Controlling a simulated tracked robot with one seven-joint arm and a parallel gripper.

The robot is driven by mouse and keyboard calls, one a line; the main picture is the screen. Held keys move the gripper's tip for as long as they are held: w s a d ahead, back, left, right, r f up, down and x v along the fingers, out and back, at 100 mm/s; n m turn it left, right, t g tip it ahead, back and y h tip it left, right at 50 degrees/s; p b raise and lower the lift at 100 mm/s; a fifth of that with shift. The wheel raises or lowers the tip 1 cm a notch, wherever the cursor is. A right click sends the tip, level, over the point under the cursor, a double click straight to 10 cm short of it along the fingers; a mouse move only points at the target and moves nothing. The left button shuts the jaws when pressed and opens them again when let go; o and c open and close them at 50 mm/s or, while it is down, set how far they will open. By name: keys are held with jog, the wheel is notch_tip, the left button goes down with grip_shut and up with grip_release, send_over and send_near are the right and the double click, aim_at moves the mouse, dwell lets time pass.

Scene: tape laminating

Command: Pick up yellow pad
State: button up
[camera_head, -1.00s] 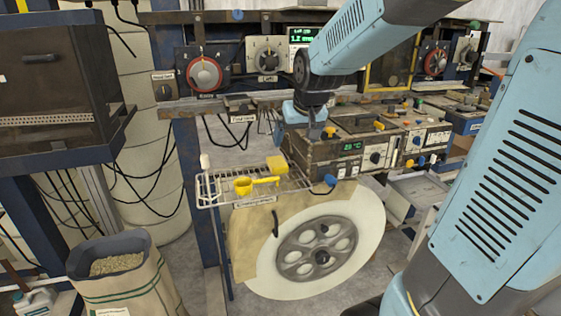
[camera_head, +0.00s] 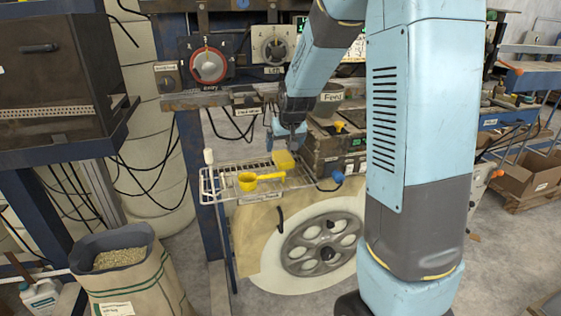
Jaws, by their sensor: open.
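The yellow pad (camera_head: 283,159) lies on the right part of a white wire rack, towards its back edge. My gripper (camera_head: 285,138) is open and empty, pointing down just above and behind the pad. The picture is too small to tell whether the fingers touch the pad. A yellow scoop (camera_head: 249,181) lies on the same rack, just in front and left of the pad, with its handle pointing right.
The wire rack (camera_head: 212,197) has raised wire edges and a white upright item (camera_head: 208,157) at its left. A control box (camera_head: 328,150) stands close right of the rack. A large wheel (camera_head: 320,246) is below. A grain sack (camera_head: 128,275) stands at the lower left.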

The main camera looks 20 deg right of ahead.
aim_at(284, 156)
jog(key=shift+d+x, duration=0.2)
jog(key=shift+x, duration=1.65)
jog(key=shift+d+x, duration=0.2)
jog(key=shift+x, duration=1.65)
jog(key=shift+s+f, duration=0.1)
jog(key=shift+s, duration=0.1)
jog(key=c, duration=1.1)
jog(key=shift+r, duration=0.6)
jog(key=shift+c, duration=0.2)
jog(key=s+r, duration=1.1)
jog(key=s, duration=0.3)
jog(key=shift+a+r, duration=0.15)
jog(key=shift+r, duration=0.25)
